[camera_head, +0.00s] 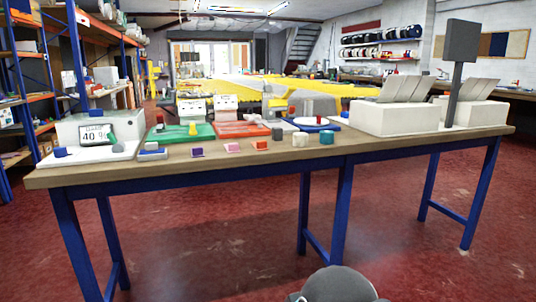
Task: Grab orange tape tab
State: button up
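A wooden-topped table (400,147) with blue legs stands ahead of me. My gripper is not in view; a dark rounded part, probably mine, shows at the bottom edge.
A green tray (170,134) and a white scale (98,137) sit on the table's left. White boxes (385,119) and a dark upright panel (461,40) stand on its right. Blue shelving lines the far left. Red floor in front of the table is clear.

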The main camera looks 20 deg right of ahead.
aim_at(260, 145)
jog(key=k, duration=0.8)
jog(key=u, duration=0.85)
jog(key=i, duration=0.75)
jog(key=u, duration=0.5)
jog(key=i, duration=0.8)
jog(key=z, duration=0.95)
jog(key=i, duration=0.55)
jog(key=z, duration=0.55)
